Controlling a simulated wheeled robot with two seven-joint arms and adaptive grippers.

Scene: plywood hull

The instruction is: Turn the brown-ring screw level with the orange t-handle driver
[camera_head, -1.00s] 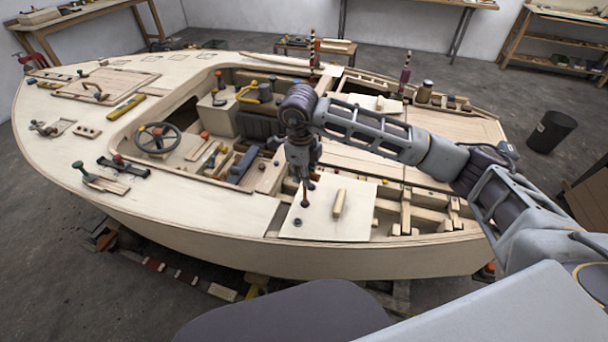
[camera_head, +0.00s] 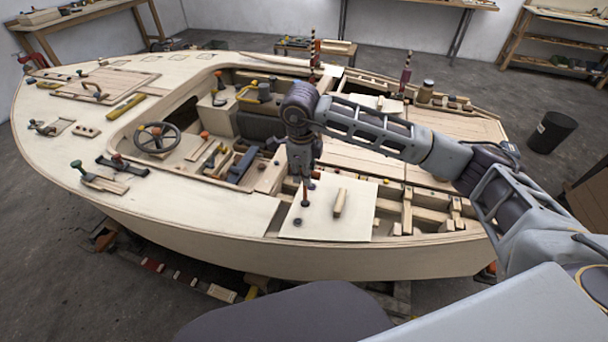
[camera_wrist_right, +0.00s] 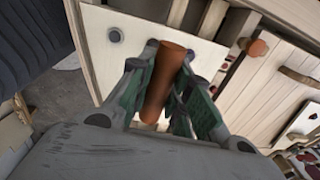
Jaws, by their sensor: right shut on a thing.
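My right gripper (camera_head: 304,181) points down over the pale panel (camera_head: 328,224) on the near side of the boat's deck. In the right wrist view its fingers (camera_wrist_right: 166,95) are shut on the orange handle bar of the t-handle driver (camera_wrist_right: 164,82). In the head view the driver's thin dark shaft (camera_head: 305,194) runs down from the fingers to a small dark reddish round spot on the panel. The brown ring cannot be made out clearly there; the gripper and handle hide it in the wrist view. My left gripper is not in view.
A second dark round head (camera_head: 298,222) sits on the panel near its front edge, and it shows in the wrist view (camera_wrist_right: 115,36). Open framing (camera_head: 420,213) lies further right. The front deck strip is clear.

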